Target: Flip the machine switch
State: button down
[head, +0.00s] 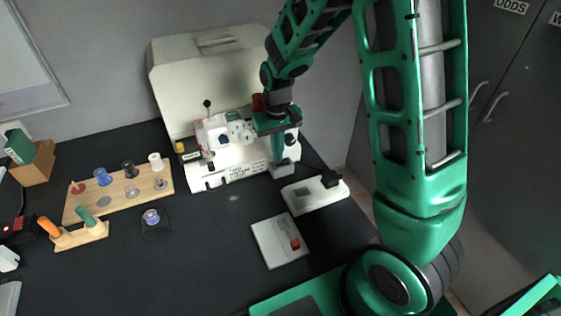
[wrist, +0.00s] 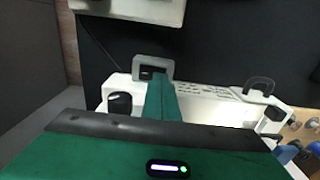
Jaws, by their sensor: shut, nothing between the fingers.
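The white sewing machine (head: 235,165) stands at the back of the dark table, with small lettering along its base. At the right end of the base, a grey frame (head: 283,168) surrounds what looks like the switch. In the wrist view the grey frame (wrist: 170,67) shows with a dark part (wrist: 149,72) inside it. My gripper (head: 277,160) points down over this end of the machine, fingers together and empty. In the wrist view my gripper (wrist: 159,78) has its fingertips at the frame's edge, partly covering it. I cannot tell whether they touch the switch or which way it is set.
A black knob (wrist: 120,103) is on the machine beside my fingers. A wooden spool rack (head: 120,190) stands left. The table's front middle is clear.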

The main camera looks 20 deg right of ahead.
jog(key=shift+f, duration=0.35)
dwell(0.3)
notch_tip(320, 180, up, 7)
dwell(0.9)
dwell(0.4)
jog(key=s+d+r+m, duration=0.2)
jog(key=s+d+r, duration=0.1)
jog(key=s+d, duration=0.35)
jog(key=s+d+r+m, duration=0.1)
jog(key=s+d+r, duration=0.35)
jog(key=s, duration=0.25)
jog(key=s+d+m, duration=0.3)
jog(key=s+d, duration=0.1)
jog(key=s, duration=1.1)
jog(key=shift+s+d+r, duration=0.2)
jog(key=shift+s+r, duration=0.1)
jog(key=shift+s, duration=0.05)
